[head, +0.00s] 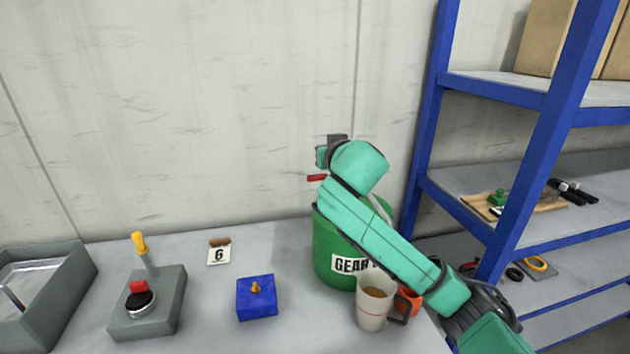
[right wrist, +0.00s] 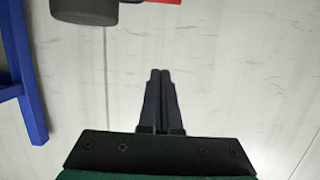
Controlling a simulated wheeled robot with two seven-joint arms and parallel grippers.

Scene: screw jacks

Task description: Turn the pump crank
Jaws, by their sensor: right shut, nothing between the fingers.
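The pump is on the green drum (head: 335,245), labelled "GEAR O…", at the back of the bench; my right arm hides most of its top. A red bar (head: 317,178), apparently part of the crank, shows left of my forearm. In the right wrist view a red bar (right wrist: 165,2) joins a dark grey cylinder (right wrist: 84,10) at the top edge. My right gripper (right wrist: 160,72) is shut and empty, below and apart from these parts in that picture. In the head view its fingers cannot be made out. My left gripper is not in view.
A blue box (head: 257,298), a lever box (head: 150,308) and a grey tray (head: 70,290) are to the left. A blue shelf rack (head: 430,130) stands right.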

